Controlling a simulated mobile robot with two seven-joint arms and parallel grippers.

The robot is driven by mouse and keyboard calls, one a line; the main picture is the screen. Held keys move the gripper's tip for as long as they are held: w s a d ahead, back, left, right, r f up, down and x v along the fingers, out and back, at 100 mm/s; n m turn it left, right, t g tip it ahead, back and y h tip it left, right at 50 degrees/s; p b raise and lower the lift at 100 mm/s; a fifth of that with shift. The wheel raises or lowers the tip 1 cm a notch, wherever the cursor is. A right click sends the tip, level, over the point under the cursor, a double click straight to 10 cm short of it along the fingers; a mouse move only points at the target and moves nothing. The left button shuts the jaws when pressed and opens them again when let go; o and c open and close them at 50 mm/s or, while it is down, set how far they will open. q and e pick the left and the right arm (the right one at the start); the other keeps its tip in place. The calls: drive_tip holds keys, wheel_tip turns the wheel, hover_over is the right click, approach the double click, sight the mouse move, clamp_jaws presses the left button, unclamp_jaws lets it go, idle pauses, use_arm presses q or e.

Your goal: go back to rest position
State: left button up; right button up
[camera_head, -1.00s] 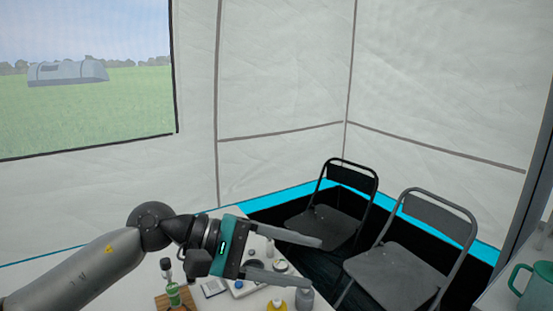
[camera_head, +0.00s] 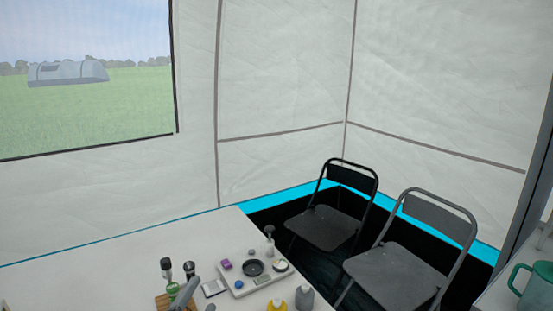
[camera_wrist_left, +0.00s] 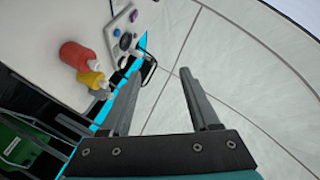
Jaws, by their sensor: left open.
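My left gripper (camera_head: 193,296) shows only as grey fingers at the bottom edge of the head view, in front of the wooden board and bottles on the table. In the left wrist view, my left gripper (camera_wrist_left: 162,90) has its two fingers spread wide with nothing between them. Most of my left arm is outside the head view. My right gripper is in neither view.
A red bottle (camera_wrist_left: 78,55) shows in the wrist view. Two folding chairs (camera_head: 325,225) (camera_head: 405,265) stand right. A green mug (camera_head: 528,285) stands far right.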

use_arm(q)
drive_tip(key=s+a+f+n+g, duration=0.1)
drive_tip(key=s+f+n+g, duration=0.45)
drive_tip(key=s+f, duration=0.4)
drive_tip(key=s+a+f+n+g, duration=0.2)
drive_tip(key=s+f+n+g, duration=0.35)
drive_tip(key=s, duration=0.65)
drive_tip(key=s+f+g, duration=0.2)
drive_tip(key=s+f, duration=0.1)
drive_tip(key=f, duration=2.1)
drive_tip(key=s+a+f, duration=0.2)
drive_tip(key=s+f, duration=1)
drive_tip(key=s, duration=0.3)
drive_tip(key=shift+a+f+g+y, duration=0.15)
drive_tip(key=shift+f+g+y, duration=0.15)
drive_tip(key=shift+g, duration=0.1)
drive_tip(key=shift+c, duration=0.4)
